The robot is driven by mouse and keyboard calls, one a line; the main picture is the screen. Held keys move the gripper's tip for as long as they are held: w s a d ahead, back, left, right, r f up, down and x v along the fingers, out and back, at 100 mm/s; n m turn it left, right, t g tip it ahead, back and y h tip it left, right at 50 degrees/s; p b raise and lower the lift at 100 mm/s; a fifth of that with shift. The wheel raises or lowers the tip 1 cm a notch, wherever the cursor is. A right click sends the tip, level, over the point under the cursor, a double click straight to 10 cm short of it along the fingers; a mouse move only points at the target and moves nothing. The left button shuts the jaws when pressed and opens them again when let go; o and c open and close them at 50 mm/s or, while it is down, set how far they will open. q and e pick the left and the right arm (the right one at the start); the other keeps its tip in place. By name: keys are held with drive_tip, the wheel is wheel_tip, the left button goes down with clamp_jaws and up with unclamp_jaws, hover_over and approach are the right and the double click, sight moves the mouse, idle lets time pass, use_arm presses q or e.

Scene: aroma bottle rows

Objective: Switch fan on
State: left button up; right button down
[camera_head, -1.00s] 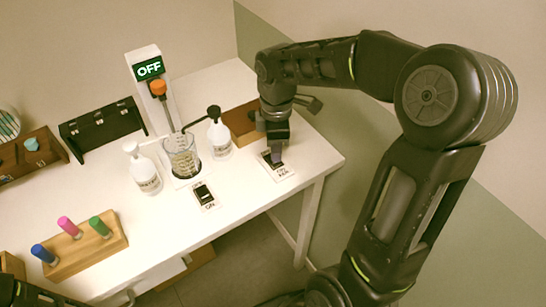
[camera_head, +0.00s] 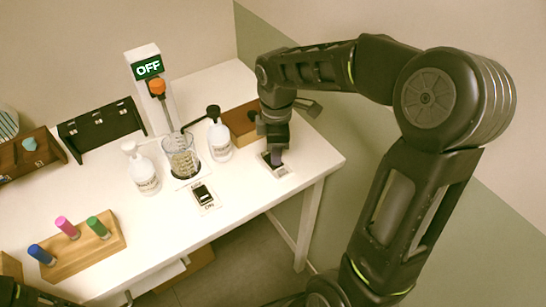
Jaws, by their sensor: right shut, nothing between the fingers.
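Two small switch plates lie on the white table. One switch plate (camera_head: 284,175) is at the right, under my right gripper (camera_head: 277,161). The other switch plate (camera_head: 205,197) is left of it, in front of the glass beaker. My right gripper is shut and empty and points down, with its tips at the black part of the right plate. The tips seem to touch it, but they hide much of it and its lettering is too small to read. A white post carries a green sign (camera_head: 148,67) reading OFF. No separate fan can be made out.
The glass beaker (camera_head: 183,163) stands between two white bottles, the left (camera_head: 144,172) and the right (camera_head: 219,140). A brown box (camera_head: 240,121) is behind my right gripper. A wooden holder (camera_head: 83,252) with pink, green and blue vials is at front left. The table's right edge is close.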

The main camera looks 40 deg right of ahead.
drive_tip(key=shift+r+p, duration=2.8)
drive_tip(key=shift+r, duration=0.7)
